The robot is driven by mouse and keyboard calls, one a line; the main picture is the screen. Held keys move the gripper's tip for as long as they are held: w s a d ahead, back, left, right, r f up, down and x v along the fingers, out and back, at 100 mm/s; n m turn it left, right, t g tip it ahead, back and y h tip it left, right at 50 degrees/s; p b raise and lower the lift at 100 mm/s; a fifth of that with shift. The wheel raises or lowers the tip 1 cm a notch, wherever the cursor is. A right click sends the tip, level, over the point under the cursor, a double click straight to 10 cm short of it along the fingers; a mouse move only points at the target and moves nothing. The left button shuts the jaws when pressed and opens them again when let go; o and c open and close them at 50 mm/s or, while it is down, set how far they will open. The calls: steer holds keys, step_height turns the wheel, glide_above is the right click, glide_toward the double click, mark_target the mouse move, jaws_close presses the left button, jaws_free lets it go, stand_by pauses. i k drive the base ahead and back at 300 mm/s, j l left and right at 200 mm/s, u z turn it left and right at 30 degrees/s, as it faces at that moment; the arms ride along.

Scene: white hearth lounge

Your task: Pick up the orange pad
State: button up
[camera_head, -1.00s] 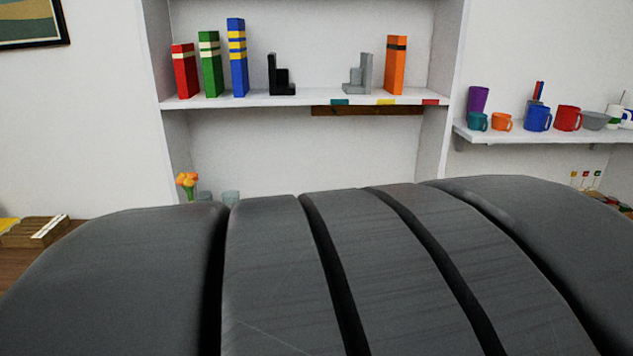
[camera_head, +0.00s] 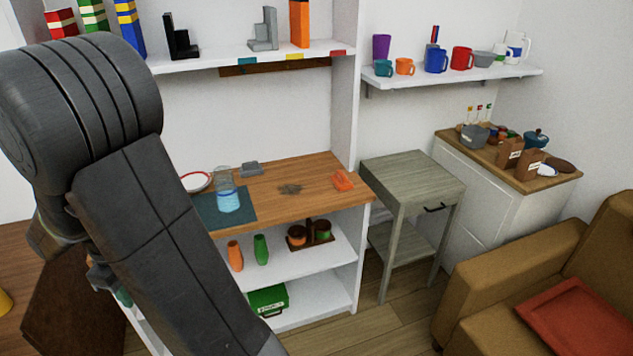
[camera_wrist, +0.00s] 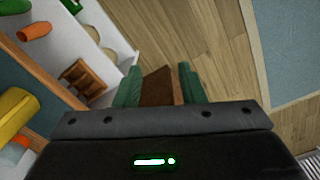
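A small orange piece, likely the orange pad (camera_head: 342,181), lies on the right end of the wooden counter top (camera_head: 310,185) in the head view. It does not clearly show in the wrist view. My gripper (camera_wrist: 160,80) has two green fingers that stand apart in the wrist view. A brown surface shows between them; I cannot tell whether it is held or lies beyond. In the head view my arm fills the left side, far left of the orange piece, and mostly hides the gripper.
A glass jar (camera_head: 228,192), grey block (camera_head: 252,168) and dark flat item (camera_head: 290,189) share the counter. Vases and a green box (camera_head: 267,300) stand on shelves below. A grey-green side table (camera_head: 412,180) and brown sofa (camera_head: 500,275) stand right. Floor between is clear.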

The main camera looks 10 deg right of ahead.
mark_target(339, 180)
steer(key=i+z, duration=0.15)
steer(key=z, duration=0.3)
steer(key=i+z, duration=0.15)
steer(key=z, duration=0.25)
steer(key=i+z, duration=0.1)
steer(key=z, duration=0.35)
steer(key=i+j+z, duration=0.1)
steer(key=z, duration=0.35)
steer(key=i+j+z, duration=0.1)
steer(key=i+j, duration=0.15)
steer(key=i+j+z, duration=0.15)
steer(key=j, duration=0.35)
steer(key=i+j+z, duration=0.1)
steer(key=i+j, duration=0.25)
steer(key=j, duration=0.1)
